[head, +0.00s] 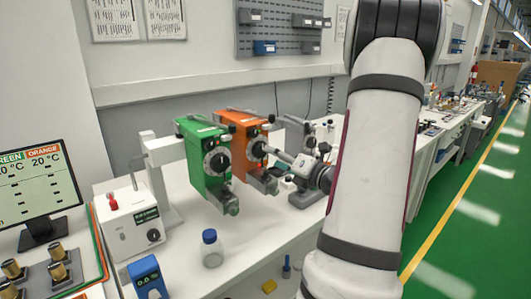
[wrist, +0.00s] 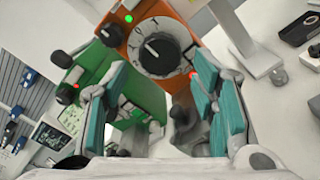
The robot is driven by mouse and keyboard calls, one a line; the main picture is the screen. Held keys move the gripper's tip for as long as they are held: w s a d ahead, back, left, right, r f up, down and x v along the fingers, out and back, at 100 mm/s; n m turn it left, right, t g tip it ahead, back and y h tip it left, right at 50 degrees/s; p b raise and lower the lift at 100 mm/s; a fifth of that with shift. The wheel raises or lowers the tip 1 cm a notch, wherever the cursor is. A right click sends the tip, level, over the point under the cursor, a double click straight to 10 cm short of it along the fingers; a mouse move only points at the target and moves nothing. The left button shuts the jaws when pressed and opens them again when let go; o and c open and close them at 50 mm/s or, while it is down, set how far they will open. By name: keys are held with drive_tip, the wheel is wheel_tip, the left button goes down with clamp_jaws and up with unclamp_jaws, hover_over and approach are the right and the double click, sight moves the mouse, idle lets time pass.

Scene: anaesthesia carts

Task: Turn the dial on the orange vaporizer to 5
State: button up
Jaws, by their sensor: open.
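The orange vaporizer (head: 240,137) hangs beside the green vaporizer (head: 205,165) on a white stand, to its right. Its black dial (head: 258,149) faces my arm. In the wrist view the orange vaporizer (wrist: 195,22) is at the top, and its dial (wrist: 158,52) shows a white scale and a pale pointer mark. In the head view my gripper (head: 290,160) is just right of the dial; contact cannot be told.
A clear bottle with a blue cap (head: 211,248) stands on the white bench, in front of the vaporizers. A white box with a red knob (head: 128,220) and a monitor (head: 38,192) are at left. A blue device (head: 147,278) is at the front edge.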

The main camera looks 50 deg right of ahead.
sight(260, 149)
drive_tip(key=shift+w+d, duration=0.2)
drive_tip(key=shift+w, duration=0.65)
drive_tip(key=shift+w+d, duration=0.15)
drive_tip(key=shift+w, duration=0.65)
drive_tip(key=shift+w+d, duration=0.2)
drive_tip(key=shift+w, duration=0.65)
drive_tip(key=c, duration=0.9)
